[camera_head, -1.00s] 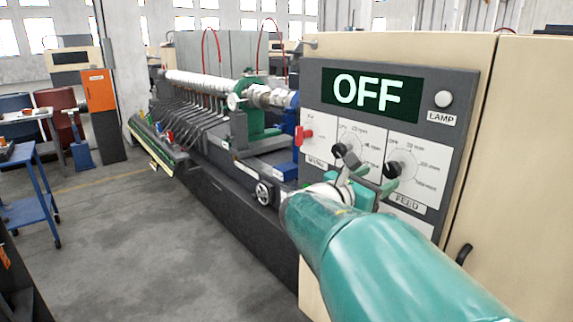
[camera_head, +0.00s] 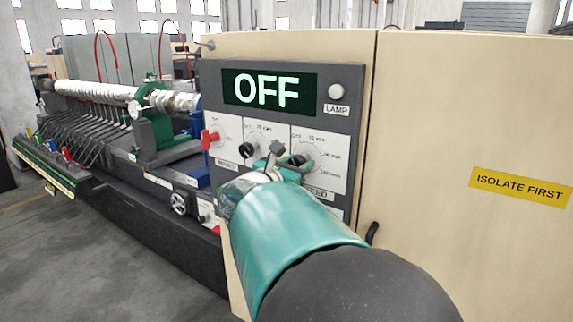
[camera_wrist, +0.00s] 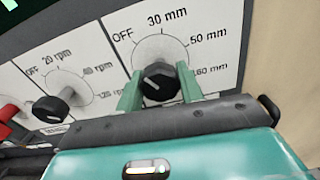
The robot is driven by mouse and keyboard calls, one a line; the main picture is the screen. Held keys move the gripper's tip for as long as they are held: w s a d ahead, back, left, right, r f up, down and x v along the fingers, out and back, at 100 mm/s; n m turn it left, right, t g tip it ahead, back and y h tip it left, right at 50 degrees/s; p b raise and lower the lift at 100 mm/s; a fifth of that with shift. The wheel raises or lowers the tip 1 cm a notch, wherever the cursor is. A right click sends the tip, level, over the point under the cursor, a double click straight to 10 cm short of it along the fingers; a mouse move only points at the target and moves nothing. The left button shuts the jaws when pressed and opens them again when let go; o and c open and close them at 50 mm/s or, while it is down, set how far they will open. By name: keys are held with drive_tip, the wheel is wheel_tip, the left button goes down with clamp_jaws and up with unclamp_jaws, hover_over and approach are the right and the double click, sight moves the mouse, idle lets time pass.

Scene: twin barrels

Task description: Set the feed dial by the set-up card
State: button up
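The feed dial (camera_wrist: 160,82) is a black knob on a white plate, marked OFF, 30 mm, 50 mm and a higher mm value. Its pale pointer line leans up-left, towards OFF. In the head view the feed dial (camera_head: 298,160) is partly hidden by my gripper (camera_head: 283,160). In the wrist view my gripper (camera_wrist: 160,92) is open, with one green fingertip on each side of the knob. I cannot tell whether they touch it. The display (camera_head: 268,92) reads OFF. I cannot make out a set-up card.
Left of the feed dial is an rpm dial (camera_wrist: 50,108), then a red switch (camera_head: 210,140). A lamp (camera_head: 336,91) sits at the panel's upper right. A beige cabinet door with a yellow ISOLATE FIRST label (camera_head: 519,187) is to the right. Open floor lies at the left.

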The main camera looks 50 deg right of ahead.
drive_tip(key=shift+m, duration=0.4)
drive_tip(key=m, duration=0.4)
drive_tip(key=shift+m, duration=2.5)
drive_tip(key=o, duration=1)
drive_tip(key=shift+a, duration=0.1)
